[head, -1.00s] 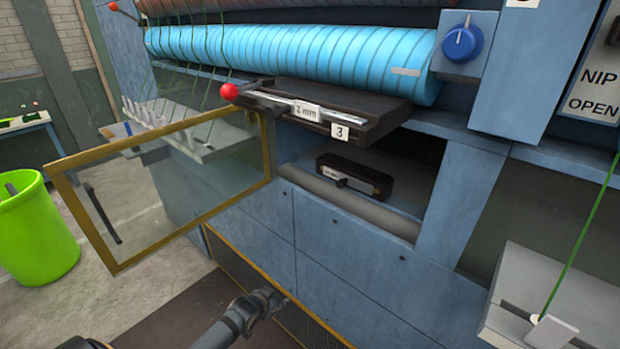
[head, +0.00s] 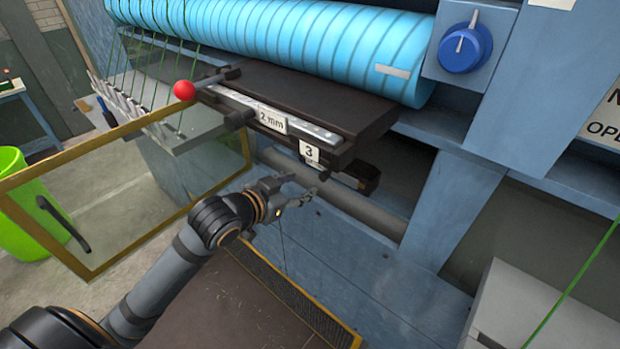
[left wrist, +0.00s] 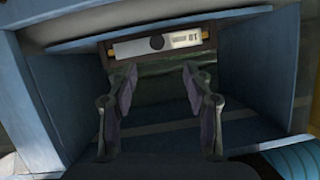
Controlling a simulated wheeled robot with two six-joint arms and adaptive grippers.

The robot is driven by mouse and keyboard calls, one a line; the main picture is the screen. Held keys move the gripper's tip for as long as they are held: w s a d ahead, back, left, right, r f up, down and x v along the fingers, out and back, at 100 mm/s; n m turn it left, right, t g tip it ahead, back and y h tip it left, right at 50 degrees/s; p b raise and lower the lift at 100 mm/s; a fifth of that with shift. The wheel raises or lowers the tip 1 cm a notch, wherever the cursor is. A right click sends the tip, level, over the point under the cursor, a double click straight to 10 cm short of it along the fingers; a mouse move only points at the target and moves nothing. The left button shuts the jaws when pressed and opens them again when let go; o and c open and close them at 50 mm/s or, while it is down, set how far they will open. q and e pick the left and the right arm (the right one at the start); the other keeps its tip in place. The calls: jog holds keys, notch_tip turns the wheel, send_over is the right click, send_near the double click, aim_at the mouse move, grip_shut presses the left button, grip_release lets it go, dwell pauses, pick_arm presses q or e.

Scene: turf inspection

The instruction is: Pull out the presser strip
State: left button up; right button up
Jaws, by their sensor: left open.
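Under the blue roller, a dark block (head: 300,88) carries a metal strip (head: 232,100) marked "2 mm", with a "3" tag at its right end. Below it, in the open niche, is a second dark holder (head: 366,172), mostly hidden in the head view. In the left wrist view this holder shows a pale strip (left wrist: 130,48) with a black round knob and a small label. I cannot tell which is called the presser strip. My left gripper (head: 298,187) is open and empty at the niche mouth; its fingers (left wrist: 158,72) point toward the pale strip, apart from it.
A red ball-ended lever (head: 184,90) sticks out left of the upper block. A yellow-framed clear door (head: 130,128) stands open on the left. A grey rounded bar (head: 340,196) runs along the niche's front edge. A blue knob (head: 465,46) is at upper right.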

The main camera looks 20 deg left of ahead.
aim_at(323, 176)
pick_arm(q)
jog(key=p+x, duration=0.1)
jog(key=x, duration=0.3)
jog(key=p+x, duration=0.1)
jog(key=x, duration=0.3)
jog(key=shift+w+d, duration=0.3)
jog(key=shift+w, duration=0.05)
jog(key=shift+w+d+f, duration=0.15)
jog(key=shift+w+f, duration=0.2)
jog(key=shift+w, duration=0.25)
pick_arm(e)
jog(key=shift+w+r, duration=0.7)
jog(key=shift+r, duration=0.15)
pick_arm(q)
jog(key=shift+s, duration=0.1)
grip_shut()
pick_arm(e)
jog(key=shift+s, duration=0.1)
